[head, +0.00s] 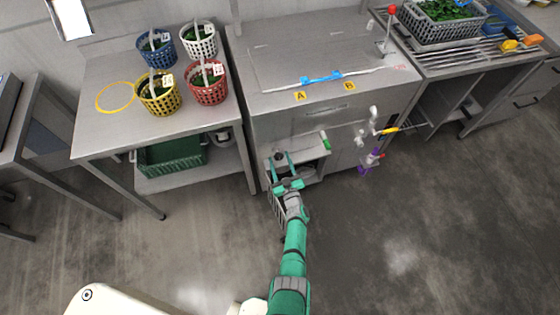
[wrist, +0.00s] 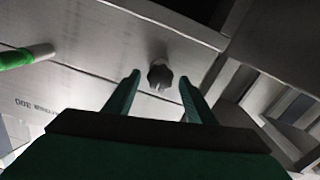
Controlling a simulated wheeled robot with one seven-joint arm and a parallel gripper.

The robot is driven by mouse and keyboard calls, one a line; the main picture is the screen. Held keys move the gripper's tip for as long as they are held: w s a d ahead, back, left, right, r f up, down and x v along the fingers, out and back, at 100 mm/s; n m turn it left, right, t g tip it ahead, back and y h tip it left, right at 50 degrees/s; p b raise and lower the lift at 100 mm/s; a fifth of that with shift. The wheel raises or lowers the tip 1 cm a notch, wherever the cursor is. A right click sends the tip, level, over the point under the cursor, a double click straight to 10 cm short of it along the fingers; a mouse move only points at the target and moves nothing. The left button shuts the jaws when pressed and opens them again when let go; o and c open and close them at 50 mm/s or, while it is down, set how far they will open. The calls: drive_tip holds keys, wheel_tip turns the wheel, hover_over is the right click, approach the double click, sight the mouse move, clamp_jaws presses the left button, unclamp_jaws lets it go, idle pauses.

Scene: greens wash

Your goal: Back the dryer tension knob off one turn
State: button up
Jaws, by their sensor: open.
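The tension knob (wrist: 160,75) is a dark, lobed knob on the grey metal face in the wrist view. It shows small in the head view (head: 279,155), low on the front of the steel machine (head: 262,125). My gripper (wrist: 160,82) is open, its two green fingers pointing at the panel with the knob in the gap between them. I cannot tell how far the fingertips reach past the knob, and neither finger visibly touches it. In the head view my gripper (head: 283,159) is at the machine's open lower bay.
A green-and-white handle (wrist: 22,57) sticks out left of the knob in the wrist view. White and purple fittings (head: 368,150) are on the machine's right front. A left table (head: 120,125) holds several baskets, with a green crate (head: 172,157) below. The floor is clear.

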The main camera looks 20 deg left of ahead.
drive_tip(key=c, duration=1)
drive_tip(key=shift+c, duration=0.2)
drive_tip(key=shift+n, duration=0.3)
